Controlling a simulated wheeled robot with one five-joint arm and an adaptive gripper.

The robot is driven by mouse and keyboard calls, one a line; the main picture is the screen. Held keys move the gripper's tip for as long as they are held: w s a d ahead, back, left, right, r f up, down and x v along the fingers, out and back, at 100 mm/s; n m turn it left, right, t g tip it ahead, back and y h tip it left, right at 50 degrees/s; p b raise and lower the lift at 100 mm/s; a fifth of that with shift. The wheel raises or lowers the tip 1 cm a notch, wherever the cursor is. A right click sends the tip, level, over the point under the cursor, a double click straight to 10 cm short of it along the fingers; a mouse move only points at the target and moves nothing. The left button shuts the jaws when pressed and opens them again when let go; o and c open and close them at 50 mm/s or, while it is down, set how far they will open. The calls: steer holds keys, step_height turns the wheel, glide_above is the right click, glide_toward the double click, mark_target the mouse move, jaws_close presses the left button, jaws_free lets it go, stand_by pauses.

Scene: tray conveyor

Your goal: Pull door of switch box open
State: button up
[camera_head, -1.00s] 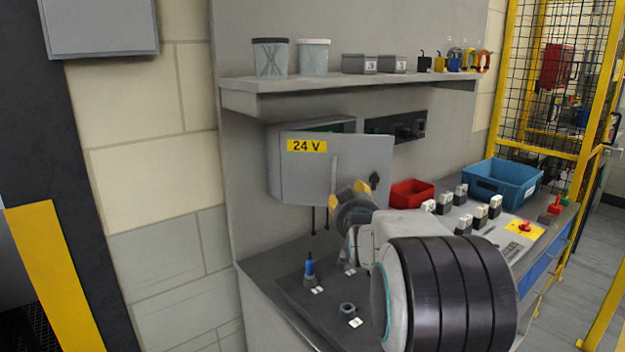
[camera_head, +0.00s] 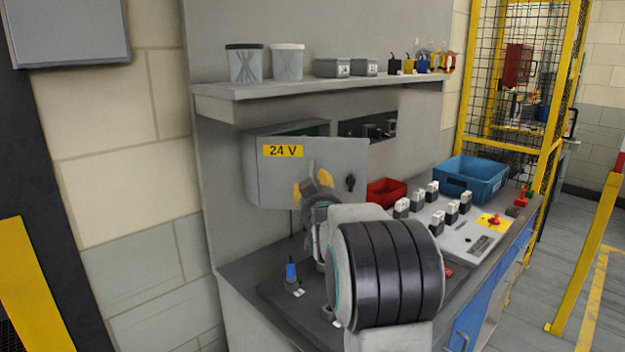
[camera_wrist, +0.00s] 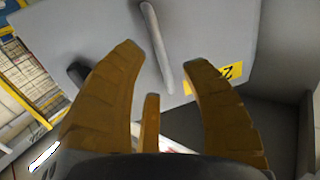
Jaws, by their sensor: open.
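The grey switch box (camera_head: 250,168) is on the back panel under the shelf. Its door (camera_head: 352,160) has a yellow 24 V label (camera_head: 283,151) and a black knob (camera_head: 351,182). The door seems ajar, with a dark green inside showing above it. My gripper (camera_head: 311,185) is in front of the door, fingers open. In the wrist view, the grey bar handle (camera_wrist: 157,48) lies between the spread yellow fingers (camera_wrist: 168,58), with no clear contact. The head view mostly hides the handle behind my gripper.
A red bin (camera_head: 386,191) and a blue bin (camera_head: 470,178) stand right of the box on the bench. A control panel with several switches (camera_head: 438,222) lies before them. The shelf (camera_head: 300,88) with cups and small boxes is above. A blue-topped part (camera_head: 291,272) stands below.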

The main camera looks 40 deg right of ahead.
steer(key=shift+p+x, duration=0.4)
steer(key=shift+x, duration=1.3)
steer(key=shift+c, duration=0.3)
jaws_close()
